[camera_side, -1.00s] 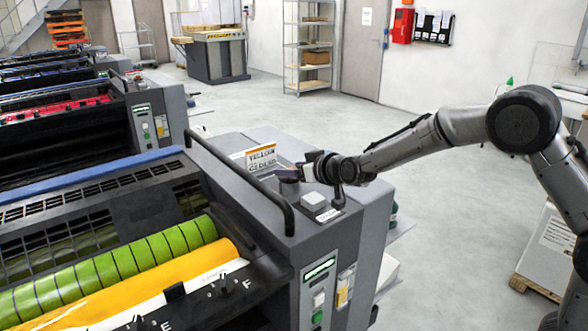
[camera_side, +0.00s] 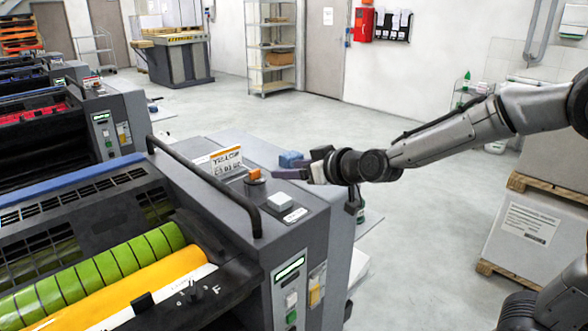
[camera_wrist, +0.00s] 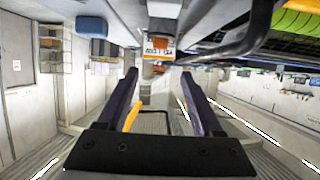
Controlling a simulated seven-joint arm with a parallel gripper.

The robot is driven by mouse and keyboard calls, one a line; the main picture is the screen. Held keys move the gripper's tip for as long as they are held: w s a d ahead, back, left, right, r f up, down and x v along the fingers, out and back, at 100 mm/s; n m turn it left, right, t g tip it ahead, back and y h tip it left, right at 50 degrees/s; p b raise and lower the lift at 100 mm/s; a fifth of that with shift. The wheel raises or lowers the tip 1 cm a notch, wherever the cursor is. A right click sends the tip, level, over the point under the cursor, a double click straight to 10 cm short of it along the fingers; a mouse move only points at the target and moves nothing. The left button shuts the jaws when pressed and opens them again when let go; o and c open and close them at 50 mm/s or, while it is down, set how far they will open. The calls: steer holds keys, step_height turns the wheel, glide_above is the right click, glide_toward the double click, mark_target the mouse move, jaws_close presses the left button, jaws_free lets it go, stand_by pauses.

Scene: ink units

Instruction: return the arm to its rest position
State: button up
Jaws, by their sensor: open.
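My gripper (camera_side: 286,168) hovers just above the top of the grey press unit, right of a round dark knob (camera_side: 254,178) with an orange top. It is apart from the knob. In the wrist view my gripper (camera_wrist: 158,80) shows two dark fingers spread apart with nothing between them. The knob's orange top (camera_wrist: 157,69) shows beyond the fingertips there. My arm stretches in from the right of the side view.
A small sign (camera_side: 226,160) stands left of the knob, and a white button (camera_side: 281,200) sits in front. A black handrail (camera_side: 215,188) runs along the press edge. A blue object (camera_side: 290,159) is behind my fingers. Boxes on pallets (camera_side: 525,225) stand right. The floor between is open.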

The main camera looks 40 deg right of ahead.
steer(key=shift+s, duration=0.15)
steer(key=s+d+r+y, duration=0.1)
steer(key=s+r, duration=0.8)
steer(key=s, duration=0.2)
steer(key=s+d+f+g, duration=0.1)
steer(key=s+f+g, duration=0.3)
steer(key=s, duration=0.6)
steer(key=s+f+g, duration=0.4)
steer(key=s+f, duration=0.4)
steer(key=s, duration=0.2)
steer(key=shift+s+d+f+h, duration=0.15)
steer(key=shift+s+d+h, duration=0.2)
steer(key=shift+s+h, duration=0.05)
